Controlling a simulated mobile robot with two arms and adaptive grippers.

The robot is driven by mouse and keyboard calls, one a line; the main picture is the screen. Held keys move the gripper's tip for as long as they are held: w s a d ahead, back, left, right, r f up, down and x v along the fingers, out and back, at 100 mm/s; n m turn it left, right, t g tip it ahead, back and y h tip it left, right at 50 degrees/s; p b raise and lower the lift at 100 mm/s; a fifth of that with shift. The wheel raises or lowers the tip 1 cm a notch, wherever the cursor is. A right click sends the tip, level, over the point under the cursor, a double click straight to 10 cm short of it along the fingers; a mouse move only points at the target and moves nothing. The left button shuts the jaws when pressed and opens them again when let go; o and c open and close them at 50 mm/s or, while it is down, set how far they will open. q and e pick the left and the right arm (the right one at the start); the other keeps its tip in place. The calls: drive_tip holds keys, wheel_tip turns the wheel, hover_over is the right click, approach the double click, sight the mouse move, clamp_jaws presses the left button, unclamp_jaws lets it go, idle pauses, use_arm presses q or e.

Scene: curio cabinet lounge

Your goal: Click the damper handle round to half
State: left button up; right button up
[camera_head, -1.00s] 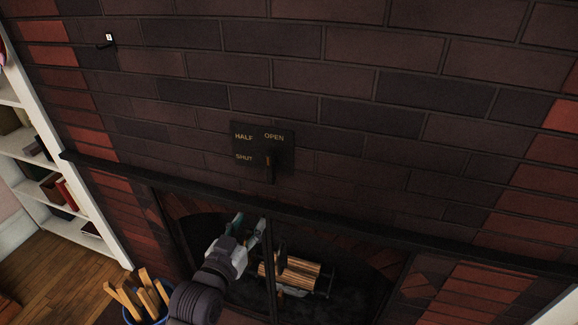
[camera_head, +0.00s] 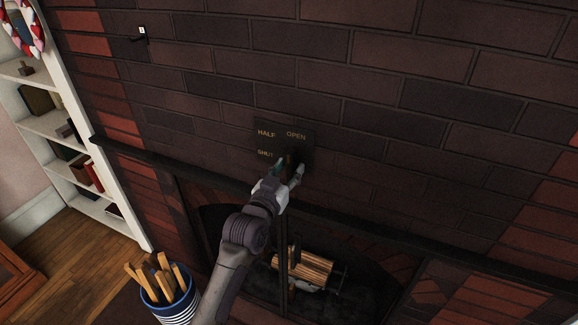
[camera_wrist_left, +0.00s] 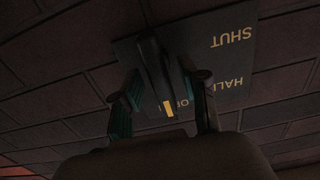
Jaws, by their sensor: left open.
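The damper plate (camera_head: 303,147) is a dark square on the brick chimney, lettered HALF, OPEN and SHUT. It also shows upside down in the left wrist view (camera_wrist_left: 234,60), with OPEN partly covered. The dark damper handle (camera_wrist_left: 152,62) with a yellow mark stands out from the plate between my left fingers. In the head view the handle is mostly hidden by the gripper, and I cannot tell exactly which word it points to. My left gripper (camera_head: 287,169) is open, one finger on each side of the handle. I cannot tell whether either finger touches it.
A black mantel ledge (camera_head: 360,222) runs below the plate. Under it is the fireplace with stacked logs (camera_head: 303,266). A striped bucket of kindling (camera_head: 172,306) stands at lower left, near my left arm. A white bookshelf (camera_head: 113,213) is at the left. A small hook (camera_head: 139,36) is on the upper bricks.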

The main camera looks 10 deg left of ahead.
use_arm(q)
drive_tip(key=shift+w+d, duration=0.1)
drive_tip(key=shift+w, duration=0.3)
drive_tip(key=shift+c, duration=0.4)
clamp_jaws()
